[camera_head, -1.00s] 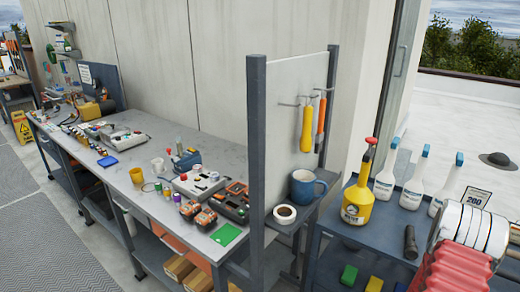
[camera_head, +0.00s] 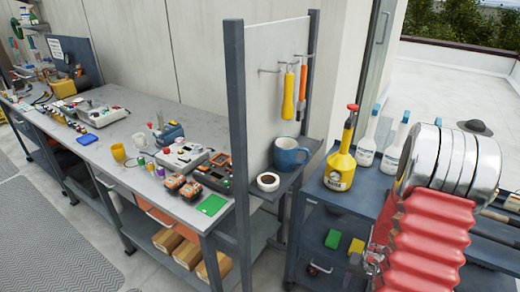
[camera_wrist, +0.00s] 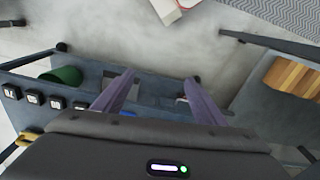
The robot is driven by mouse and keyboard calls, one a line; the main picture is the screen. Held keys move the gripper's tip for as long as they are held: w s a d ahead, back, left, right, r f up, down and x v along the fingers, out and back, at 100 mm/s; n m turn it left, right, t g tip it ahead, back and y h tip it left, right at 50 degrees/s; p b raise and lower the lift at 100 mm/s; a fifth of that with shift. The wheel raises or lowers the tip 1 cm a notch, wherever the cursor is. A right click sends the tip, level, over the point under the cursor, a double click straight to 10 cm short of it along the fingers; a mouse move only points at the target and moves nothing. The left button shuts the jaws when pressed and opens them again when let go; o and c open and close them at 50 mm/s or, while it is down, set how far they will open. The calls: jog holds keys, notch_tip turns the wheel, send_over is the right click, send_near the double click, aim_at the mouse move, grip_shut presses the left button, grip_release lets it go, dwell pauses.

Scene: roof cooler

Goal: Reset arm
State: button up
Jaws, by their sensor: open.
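My gripper (camera_wrist: 158,80) shows in the wrist view with its two purple-grey fingers apart and nothing between them. It points down over a grey shelf edge and bare floor. In the head view, what looks like part of my arm, with silver rings and a red ribbed sleeve, fills the right side in front of the grey cart (camera_head: 357,183). The fingers cannot be made out in that view.
A yellow pump sprayer (camera_head: 341,160) and white spray bottles (camera_head: 367,142) stand on the cart close to my arm. A blue mug (camera_head: 289,154) and tape roll (camera_head: 268,181) sit on a side shelf. The workbench (camera_head: 118,147) holds tools. Wooden blocks (camera_wrist: 292,75) show in the wrist view.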

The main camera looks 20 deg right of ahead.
jog(key=s+a+r+n+t, duration=0.2)
jog(key=a+r+n, duration=0.2)
jog(key=a+r, duration=1.1)
jog(key=s+a+r+n+t, duration=0.2)
jog(key=a+r+n+t, duration=0.1)
jog(key=a+r, duration=1.2)
notch_tip(320, 180, up, 7)
jog(key=shift+f+n, duration=0.1)
jog(key=shift+n, duration=0.6)
